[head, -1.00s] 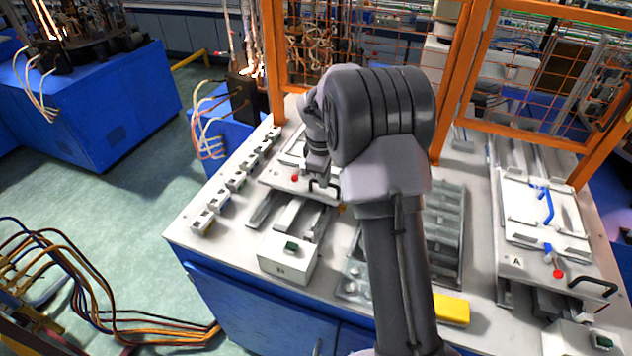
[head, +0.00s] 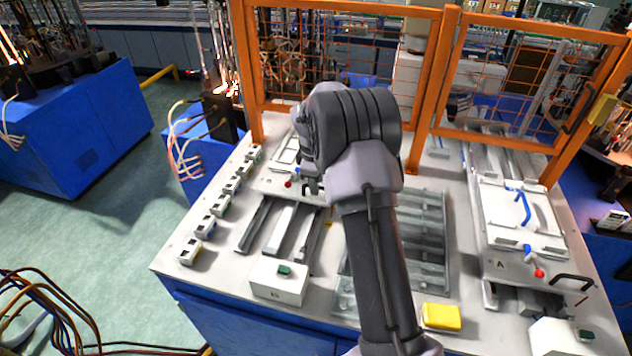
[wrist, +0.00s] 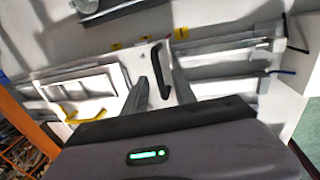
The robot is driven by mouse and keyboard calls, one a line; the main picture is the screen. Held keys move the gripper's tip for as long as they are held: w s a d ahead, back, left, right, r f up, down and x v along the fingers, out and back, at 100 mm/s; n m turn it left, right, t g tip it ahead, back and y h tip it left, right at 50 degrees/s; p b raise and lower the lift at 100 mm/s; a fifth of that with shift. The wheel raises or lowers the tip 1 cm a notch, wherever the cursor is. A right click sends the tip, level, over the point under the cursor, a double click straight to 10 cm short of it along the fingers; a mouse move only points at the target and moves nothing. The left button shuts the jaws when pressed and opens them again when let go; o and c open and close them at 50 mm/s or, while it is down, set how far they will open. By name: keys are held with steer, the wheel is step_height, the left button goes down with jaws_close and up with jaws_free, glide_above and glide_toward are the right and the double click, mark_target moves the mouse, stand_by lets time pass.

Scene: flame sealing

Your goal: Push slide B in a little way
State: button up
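Slide B is a white plate (head: 267,183) at the back left of the bench in the head view, partly hidden by my arm. A red knob (head: 288,184) sits near its front edge. In the wrist view the plate (wrist: 118,78) shows with a framed recess, a yellow lever (wrist: 85,118) and a black handle (wrist: 161,69). My gripper (head: 312,187) is at the front edge of the slide. In the wrist view its two fingers (wrist: 160,90) are apart, with the handle appearing between them. I cannot tell whether they touch it.
Bare rails (head: 280,228) run from slide B to the white box B (head: 278,283) with a green button. A metal tray (head: 425,240) and a yellow block (head: 441,316) are to the right. Slide A (head: 512,215) is farther right. An orange mesh fence (head: 420,95) stands behind.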

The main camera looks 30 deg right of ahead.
step_height(320, 180, up, 17)
steer(key=s+a+p, duration=0.2)
steer(key=shift+s+a+p, duration=0.2)
steer(key=shift+p, duration=0.2)
